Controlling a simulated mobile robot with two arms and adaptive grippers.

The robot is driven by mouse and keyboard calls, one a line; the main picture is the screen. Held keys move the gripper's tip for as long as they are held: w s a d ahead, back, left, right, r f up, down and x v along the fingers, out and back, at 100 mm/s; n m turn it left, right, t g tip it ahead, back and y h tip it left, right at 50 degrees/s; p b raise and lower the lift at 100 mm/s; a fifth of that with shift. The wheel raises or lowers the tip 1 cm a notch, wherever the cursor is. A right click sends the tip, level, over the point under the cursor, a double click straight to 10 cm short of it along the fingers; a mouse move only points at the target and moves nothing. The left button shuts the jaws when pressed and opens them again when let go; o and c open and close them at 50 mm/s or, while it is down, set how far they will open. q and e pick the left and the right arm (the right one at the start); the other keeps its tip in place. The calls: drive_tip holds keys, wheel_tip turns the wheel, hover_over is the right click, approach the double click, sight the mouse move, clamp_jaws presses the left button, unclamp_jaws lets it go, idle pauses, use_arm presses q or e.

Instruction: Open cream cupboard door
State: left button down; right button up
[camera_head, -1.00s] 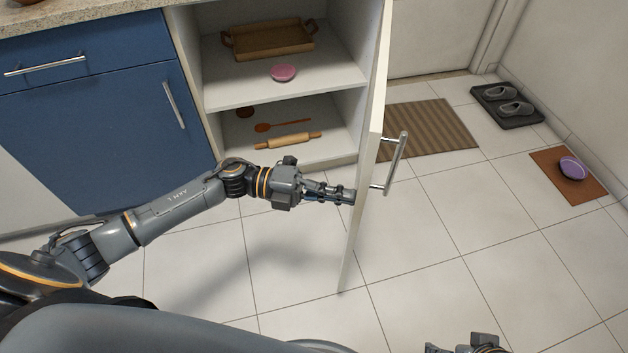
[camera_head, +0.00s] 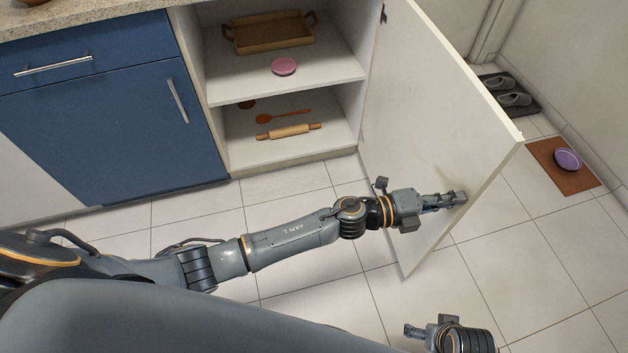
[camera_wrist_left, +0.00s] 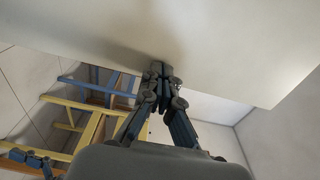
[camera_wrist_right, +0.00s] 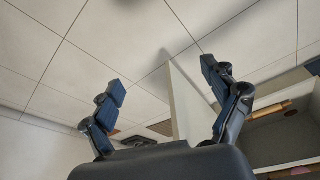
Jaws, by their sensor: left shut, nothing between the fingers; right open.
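The cream cupboard door (camera_head: 425,110) stands swung wide open to the right of the cupboard, its inner face toward me. My left gripper (camera_head: 462,197) is shut and empty, its fingertips at the inner face near the door's free edge. In the left wrist view the shut fingertips (camera_wrist_left: 161,70) meet the pale door panel (camera_wrist_left: 190,45); whether they press on it I cannot tell. The door's handle is hidden behind the panel. My right gripper (camera_head: 410,330) is low at the bottom of the head view; its fingers (camera_wrist_right: 165,80) are open and empty in the right wrist view.
Inside the cupboard, a wooden tray (camera_head: 268,33) and a pink item (camera_head: 284,66) are on the upper shelf. A blue cabinet (camera_head: 110,130) stands left. Slippers (camera_head: 514,99) and a brown mat (camera_head: 548,172) are right.

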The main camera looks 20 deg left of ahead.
sight(471, 196)
use_arm(q)
drive_tip(key=x, duration=0.4)
drive_tip(key=shift+w+d+b, duration=0.15)
drive_tip(key=shift+d+b, duration=0.05)
drive_tip(key=shift+b, duration=0.1)
drive_tip(key=shift+w+d, duration=0.3)
drive_tip(key=shift+d, duration=0.2)
use_arm(e)
drive_tip(key=shift+r, duration=1.45)
use_arm(q)
drive_tip(key=shift+a, duration=0.1)
